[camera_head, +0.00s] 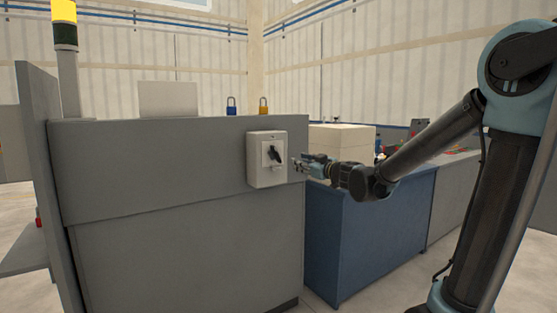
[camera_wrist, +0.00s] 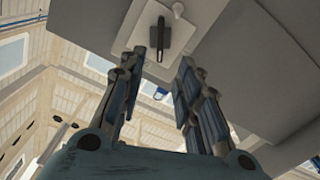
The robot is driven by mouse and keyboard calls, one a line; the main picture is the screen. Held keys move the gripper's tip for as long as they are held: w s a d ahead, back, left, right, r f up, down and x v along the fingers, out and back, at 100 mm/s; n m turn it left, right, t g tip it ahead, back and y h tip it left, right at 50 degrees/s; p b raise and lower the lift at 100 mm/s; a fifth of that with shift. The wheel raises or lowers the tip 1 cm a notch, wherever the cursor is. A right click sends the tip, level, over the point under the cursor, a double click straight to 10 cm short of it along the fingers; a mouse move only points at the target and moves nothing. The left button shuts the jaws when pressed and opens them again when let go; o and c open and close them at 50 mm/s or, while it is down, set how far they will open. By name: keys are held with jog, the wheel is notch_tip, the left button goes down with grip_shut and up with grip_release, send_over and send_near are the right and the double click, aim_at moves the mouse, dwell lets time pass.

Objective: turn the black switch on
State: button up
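The black switch (camera_head: 273,154) is a rotary handle on a light grey switch box (camera_head: 265,178) fixed to the grey cabinet front. In the head view the handle is tilted. My gripper (camera_head: 297,166) is just right of the box, apart from the switch. In the wrist view the black switch (camera_wrist: 161,38) shows on its pale plate at the top, beyond the fingertips. My gripper (camera_wrist: 160,62) has its fingers spread with nothing between them.
A blue padlock (camera_head: 231,107) and a yellow padlock (camera_head: 263,107) stand on top of the grey cabinet (camera_head: 150,170). A signal light (camera_head: 65,40) rises at the left. A blue cabinet (camera_head: 375,235) stands below my forearm at the right.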

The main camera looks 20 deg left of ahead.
aim_at(275, 154)
jog(key=w+a, duration=0.3)
jog(key=a, duration=0.1)
jog(key=w+a+n, duration=0.1)
jog(key=w+a, duration=0.3)
jog(key=w+a+n, duration=0.1)
jog(key=w+a, duration=0.2)
jog(key=a, duration=0.1)
jog(key=shift+w+a, duration=0.3)
jog(key=shift+w, duration=0.1)
dwell(0.3)
